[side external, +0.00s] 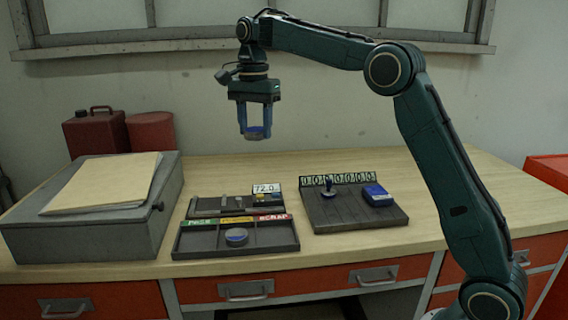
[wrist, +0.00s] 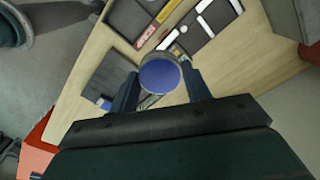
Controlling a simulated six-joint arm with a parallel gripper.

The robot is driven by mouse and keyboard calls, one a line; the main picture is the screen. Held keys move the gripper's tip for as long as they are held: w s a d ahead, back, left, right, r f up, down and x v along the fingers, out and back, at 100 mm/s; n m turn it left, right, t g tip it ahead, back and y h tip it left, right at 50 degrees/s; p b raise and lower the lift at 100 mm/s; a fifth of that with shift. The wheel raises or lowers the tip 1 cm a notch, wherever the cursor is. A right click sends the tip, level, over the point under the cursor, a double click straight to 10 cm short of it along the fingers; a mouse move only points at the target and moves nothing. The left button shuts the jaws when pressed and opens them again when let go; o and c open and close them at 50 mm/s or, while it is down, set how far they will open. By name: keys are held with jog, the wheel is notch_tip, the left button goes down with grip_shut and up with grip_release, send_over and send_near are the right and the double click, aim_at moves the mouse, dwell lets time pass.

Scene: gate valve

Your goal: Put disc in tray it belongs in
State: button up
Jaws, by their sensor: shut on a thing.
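My gripper (side external: 256,132) is shut on a round disc (side external: 255,135) and holds it well above the table. In the wrist view the disc (wrist: 160,77) shows a blue face between the two fingers. Below stands a dark sorting tray (side external: 236,254) with a green label (side external: 197,223) at left, a yellow label (side external: 237,219) in the middle and a red SCRAP label (side external: 272,217) at right. Another disc (side external: 236,236), grey with a bluish top, lies in its middle part. The red label (wrist: 145,38) also shows in the wrist view.
Behind the sorting tray is a tool tray (side external: 205,207) with a 72.0 display (side external: 266,188). To the right, a dark board (side external: 340,215) carries a small stand (side external: 328,183) and a blue box (side external: 376,195). A grey case (side external: 90,225) with folders stands at left.

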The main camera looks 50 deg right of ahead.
jog(key=w+a+f+n, duration=0.1)
jog(key=w+a, duration=0.1)
jog(key=a, duration=0.6)
jog(key=w+a+f+n, duration=0.1)
jog(key=w+a+n, duration=0.1)
jog(key=a, duration=0.6)
jog(key=shift+w+a+f, duration=0.25)
jog(key=shift+w, duration=0.2)
jog(key=shift+f, duration=0.1)
send_over(197, 243)
notch_tip(197, 243, down, 16)
jog(key=shift+r, duration=0.25)
jog(key=shift+f, duration=2.1)
jog(key=shift+f, duration=0.15)
jog(key=o, duration=1)
jog(key=shift+c, duration=0.2)
